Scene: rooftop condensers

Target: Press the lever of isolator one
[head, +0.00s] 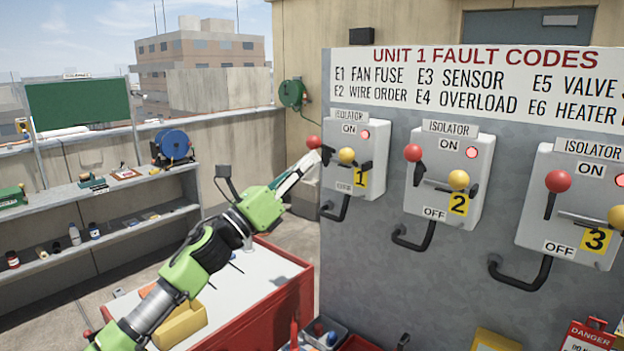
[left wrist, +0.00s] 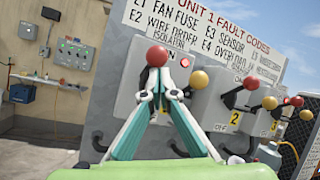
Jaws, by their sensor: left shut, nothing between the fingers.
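Isolator one (head: 375,143) is a grey box on the panel with a yellow "1" label and a lit red lamp. Its lever ends in a red ball (head: 313,142), raised at the ON end on the box's left side. My left gripper (head: 318,156) is shut and empty, its tips just below the red ball. In the left wrist view, the tips (left wrist: 157,93) are under the red ball (left wrist: 157,56); I cannot tell whether they touch the lever. The yellow ball (head: 346,155) sits to the right of the tips. My gripper hides part of the lever.
Isolator two (head: 470,150) and isolator three (head: 590,165) stand to the right, with raised red-ball levers and lit red lamps. Black bent handles stick out beneath the boxes. A red-sided cart (head: 283,312) stands below my arm. Shelves (head: 95,190) line the left wall.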

